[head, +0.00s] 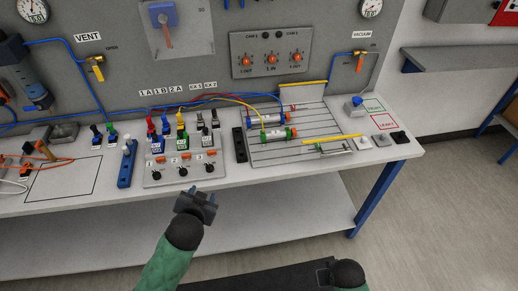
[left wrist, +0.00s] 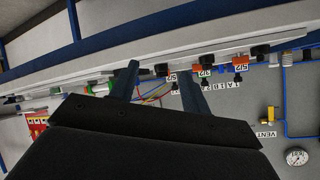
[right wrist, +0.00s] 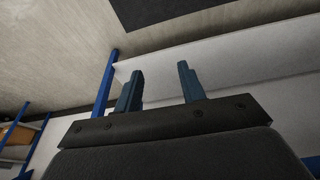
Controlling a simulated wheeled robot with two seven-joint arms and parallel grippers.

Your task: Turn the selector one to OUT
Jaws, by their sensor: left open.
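A grey block (head: 187,183) at the front of the bench carries three black knobs beside labels 1, 2 and 3. The knob by label 1 (head: 156,174) is the leftmost; its pointing direction is too small to read. My left gripper (head: 197,196) is open and empty, in front of and below the block, apart from the knobs. In the left wrist view, bench parts show beyond its fingers (left wrist: 157,73). My right gripper (right wrist: 160,88) is open and empty.
Coloured levers and connectors (head: 181,136) stand behind the block. A blue-based fitting (head: 127,163) is to its left. The bench's front edge and lower shelf (head: 270,214) are near my arms.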

